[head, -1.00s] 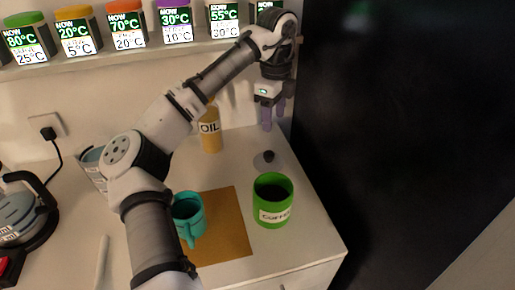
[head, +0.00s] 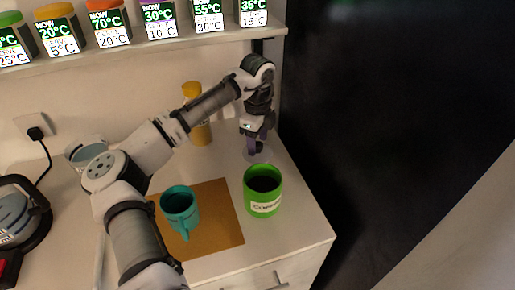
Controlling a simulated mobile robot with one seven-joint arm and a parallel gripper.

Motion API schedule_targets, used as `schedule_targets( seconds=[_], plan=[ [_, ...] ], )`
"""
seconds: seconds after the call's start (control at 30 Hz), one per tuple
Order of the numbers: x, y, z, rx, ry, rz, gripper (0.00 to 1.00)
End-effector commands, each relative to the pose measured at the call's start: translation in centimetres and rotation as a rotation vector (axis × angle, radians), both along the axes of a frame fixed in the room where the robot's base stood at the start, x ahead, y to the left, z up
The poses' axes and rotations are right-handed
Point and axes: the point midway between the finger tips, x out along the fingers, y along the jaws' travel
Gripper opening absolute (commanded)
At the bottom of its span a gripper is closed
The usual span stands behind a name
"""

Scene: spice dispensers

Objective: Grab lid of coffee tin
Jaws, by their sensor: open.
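The coffee tin (head: 263,191) is green, open at the top and labelled; it stands upright at the right of the counter. Its pale round lid (head: 264,157) lies on the counter behind the tin, partly hidden by my fingers. The lid's dark knob shows between or beside the fingers, and I cannot tell which. My gripper (head: 257,147) points down with its purple fingers low over the lid. It is open, and whether a finger touches the knob is unclear.
A teal mug (head: 180,210) stands on a brown mat (head: 222,222) left of the tin. A yellow oil bottle (head: 200,132) stands at the back wall. A shelf (head: 160,48) with several temperature-labelled jars runs above. A dark panel (head: 400,110) borders the counter's right side.

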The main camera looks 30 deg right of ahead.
Motion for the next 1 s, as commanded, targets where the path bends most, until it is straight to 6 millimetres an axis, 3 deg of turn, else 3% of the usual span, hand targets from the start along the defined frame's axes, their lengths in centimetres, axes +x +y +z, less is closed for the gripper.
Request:
schedule_targets(
  seconds=[0.3,0.67,1.0],
  plan=[
    [0.0,-0.01,-0.72,-0.001,0.0,0.001,0.54],
    [0.01,0.0,-0.68,-0.001,-0.001,0.001,0.07],
    [-0.03,0.05,-0.56,-0.002,0.0,0.001,0.05]
  ],
)
